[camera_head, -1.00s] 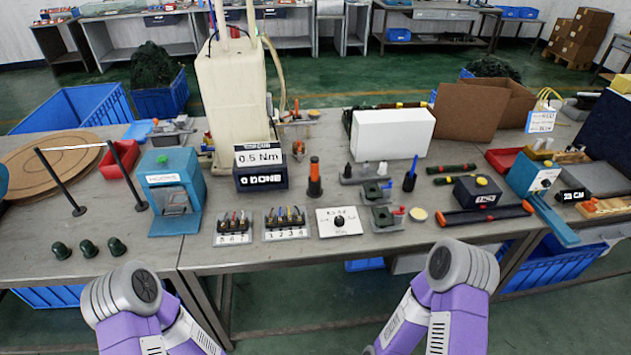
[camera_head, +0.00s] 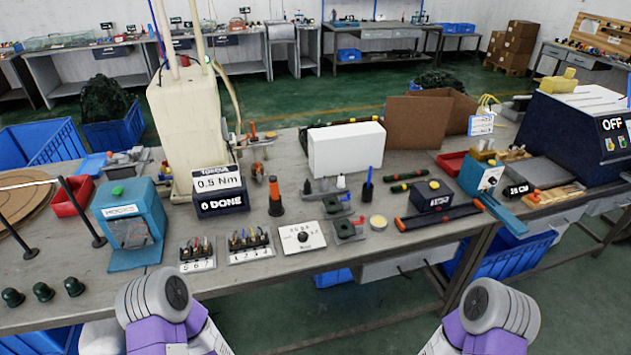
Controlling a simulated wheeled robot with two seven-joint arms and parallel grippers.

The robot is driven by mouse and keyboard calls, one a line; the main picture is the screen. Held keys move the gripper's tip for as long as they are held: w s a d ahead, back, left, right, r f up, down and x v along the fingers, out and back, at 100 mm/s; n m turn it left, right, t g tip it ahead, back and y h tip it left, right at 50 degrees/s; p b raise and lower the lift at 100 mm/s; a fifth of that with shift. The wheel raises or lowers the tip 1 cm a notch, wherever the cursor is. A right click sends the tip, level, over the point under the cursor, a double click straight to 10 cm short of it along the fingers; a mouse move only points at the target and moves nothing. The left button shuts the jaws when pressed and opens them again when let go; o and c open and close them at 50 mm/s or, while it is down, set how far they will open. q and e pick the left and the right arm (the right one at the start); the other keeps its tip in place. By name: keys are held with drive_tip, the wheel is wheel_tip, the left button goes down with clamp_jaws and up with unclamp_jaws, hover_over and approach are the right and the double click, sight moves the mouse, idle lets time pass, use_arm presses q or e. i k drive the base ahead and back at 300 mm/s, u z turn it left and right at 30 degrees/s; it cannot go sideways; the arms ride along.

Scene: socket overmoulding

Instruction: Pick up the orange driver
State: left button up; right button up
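The orange driver (camera_head: 275,196) stands upright on the workbench, right of the torque display box. It has an orange grip and a black lower part, and nothing covers it. Only the purple and grey links of my two arms show at the bottom edge, on the near side of the bench and well apart from the driver. Neither gripper's fingers are in view.
In front are terminal blocks (camera_head: 250,245) and a white dial plate (camera_head: 302,237). A white box (camera_head: 346,148) stands behind right. Bare bench surrounds the driver's front.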

sight(273, 179)
drive_tip(key=z, duration=0.15)
drive_tip(key=i, duration=0.85)
drive_tip(key=u, duration=0.35)
